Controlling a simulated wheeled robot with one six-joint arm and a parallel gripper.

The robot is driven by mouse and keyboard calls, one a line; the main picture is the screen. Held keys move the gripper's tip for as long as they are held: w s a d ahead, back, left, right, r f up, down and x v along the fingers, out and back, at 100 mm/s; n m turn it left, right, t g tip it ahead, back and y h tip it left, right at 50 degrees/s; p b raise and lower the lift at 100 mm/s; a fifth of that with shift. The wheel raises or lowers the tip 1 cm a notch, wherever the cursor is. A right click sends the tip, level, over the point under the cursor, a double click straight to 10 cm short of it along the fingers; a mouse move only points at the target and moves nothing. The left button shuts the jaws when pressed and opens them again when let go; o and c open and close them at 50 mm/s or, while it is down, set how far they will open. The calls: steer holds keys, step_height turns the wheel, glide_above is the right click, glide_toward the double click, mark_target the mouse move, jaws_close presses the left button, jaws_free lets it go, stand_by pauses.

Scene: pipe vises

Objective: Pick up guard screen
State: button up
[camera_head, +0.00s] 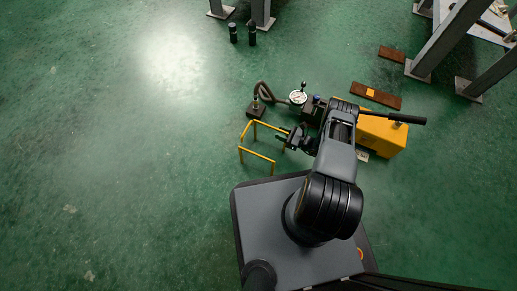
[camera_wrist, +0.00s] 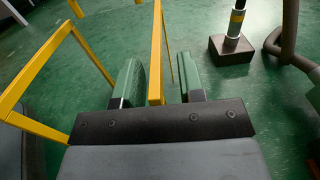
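The guard screen (camera_head: 258,154) looks like a yellow tubular frame standing on the green floor, left of my arm in the head view. In the wrist view its yellow bar (camera_wrist: 156,50) runs between my fingers, and more of its bars show at the left. My gripper (camera_head: 283,136) is at the frame's right side in the head view. In the wrist view my gripper (camera_wrist: 160,80) is open, with a green-padded finger on each side of the bar. A gap shows between the bar and each pad.
A dark block with a post (camera_wrist: 231,48) and a thick hose (camera_wrist: 288,45) stand close by on the right in the wrist view. A gauge (camera_head: 298,97) and a yellow box (camera_head: 385,135) stand near my arm. The floor left of the frame is clear.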

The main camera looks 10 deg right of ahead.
steer(key=shift+c, duration=0.4)
jaws_close()
stand_by(0.9)
